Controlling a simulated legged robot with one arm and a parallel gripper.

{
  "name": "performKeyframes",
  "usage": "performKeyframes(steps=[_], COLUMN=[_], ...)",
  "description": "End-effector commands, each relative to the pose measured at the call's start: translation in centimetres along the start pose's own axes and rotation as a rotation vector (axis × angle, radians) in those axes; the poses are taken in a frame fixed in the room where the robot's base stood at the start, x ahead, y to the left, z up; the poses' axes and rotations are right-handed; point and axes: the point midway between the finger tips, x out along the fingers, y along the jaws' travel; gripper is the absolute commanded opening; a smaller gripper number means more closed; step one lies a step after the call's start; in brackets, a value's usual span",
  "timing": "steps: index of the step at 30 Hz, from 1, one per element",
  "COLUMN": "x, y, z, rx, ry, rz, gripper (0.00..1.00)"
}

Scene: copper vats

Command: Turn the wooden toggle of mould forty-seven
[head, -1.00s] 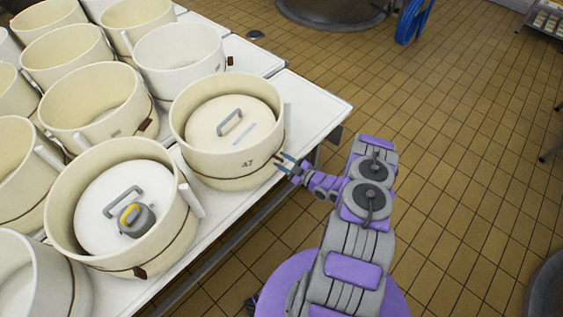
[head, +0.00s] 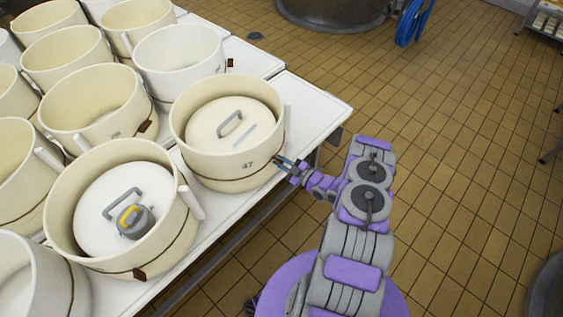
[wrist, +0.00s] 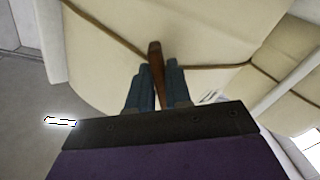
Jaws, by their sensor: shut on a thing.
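Mould forty-seven (head: 205,165) is a cream, round mould marked 47, standing near the table's right edge. A white lid with a grey handle (head: 230,124) sits inside it. In the wrist view the brown wooden toggle (wrist: 155,52) stands out from the mould's wall (wrist: 105,55), at a thin brown cord around it. My gripper (wrist: 157,78) has its two blue-grey fingers on either side of the toggle, shut on it. In the head view my gripper (head: 281,162) is at the mould's right side, and the toggle is mostly hidden by the fingers.
A neighbouring mould (head: 70,235) at the front left holds a lid with a grey and yellow weight (head: 135,222) on it. Several open moulds fill the table's left. The white table edge (head: 335,105) lies beside my arm.

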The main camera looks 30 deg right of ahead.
Motion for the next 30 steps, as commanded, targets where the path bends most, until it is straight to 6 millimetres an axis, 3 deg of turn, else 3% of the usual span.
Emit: performKeyframes(steps=[8,30], x=[-0.02,-0.08], y=[0.02,-0.15], z=[-0.05,0.04], rx=[0.053,0.491], ry=[0.0,-0.002], rz=[0.0,0.001], gripper=[0.0,0.0])
